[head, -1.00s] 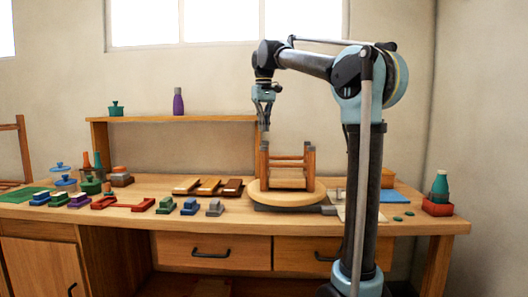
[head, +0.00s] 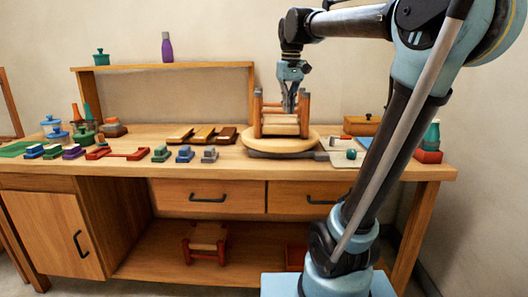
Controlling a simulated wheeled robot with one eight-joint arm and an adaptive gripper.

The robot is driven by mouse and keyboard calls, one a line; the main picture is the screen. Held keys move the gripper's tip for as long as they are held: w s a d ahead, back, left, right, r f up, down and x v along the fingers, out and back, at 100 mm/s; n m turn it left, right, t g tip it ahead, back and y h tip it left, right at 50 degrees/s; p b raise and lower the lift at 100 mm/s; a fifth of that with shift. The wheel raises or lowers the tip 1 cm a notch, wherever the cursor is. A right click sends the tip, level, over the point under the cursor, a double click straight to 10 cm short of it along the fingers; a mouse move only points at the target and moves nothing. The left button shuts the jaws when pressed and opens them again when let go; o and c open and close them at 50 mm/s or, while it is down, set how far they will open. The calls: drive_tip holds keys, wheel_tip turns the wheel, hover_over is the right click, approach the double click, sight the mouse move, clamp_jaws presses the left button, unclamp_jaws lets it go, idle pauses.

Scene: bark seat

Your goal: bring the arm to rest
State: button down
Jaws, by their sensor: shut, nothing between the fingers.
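My arm rises from its base at the lower right and reaches over to the left. My gripper (head: 291,106) hangs pointing down and is shut and empty. In the picture it overlaps the small wooden stool frame (head: 282,125); I cannot tell whether it touches it.
A shelf (head: 165,67) at the back carries a purple bottle (head: 166,47) and a green pot (head: 101,57). Wooden slats (head: 204,135) and several coloured blocks lie left of the turntable. A teal bottle (head: 432,136) stands in a red tray (head: 428,157) at the right. A small stool (head: 207,240) sits on the lower shelf.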

drive_tip(key=s+d+f+m, duration=0.1)
drive_tip(key=s+d+f, duration=0.2)
drive_tip(key=s+f, duration=0.4)
drive_tip(key=s+d+f+m+t, duration=0.1)
drive_tip(key=s+d+f, duration=0.3)
drive_tip(key=f, duration=1)
drive_tip(key=s+d+f+m, duration=0.1)
drive_tip(key=s+d+f, duration=0.2)
drive_tip(key=s+f, duration=0.7)
drive_tip(key=shift+s+d+f, duration=0.2)
drive_tip(key=shift+d+f, duration=0.05)
drive_tip(key=shift+f, duration=0.15)
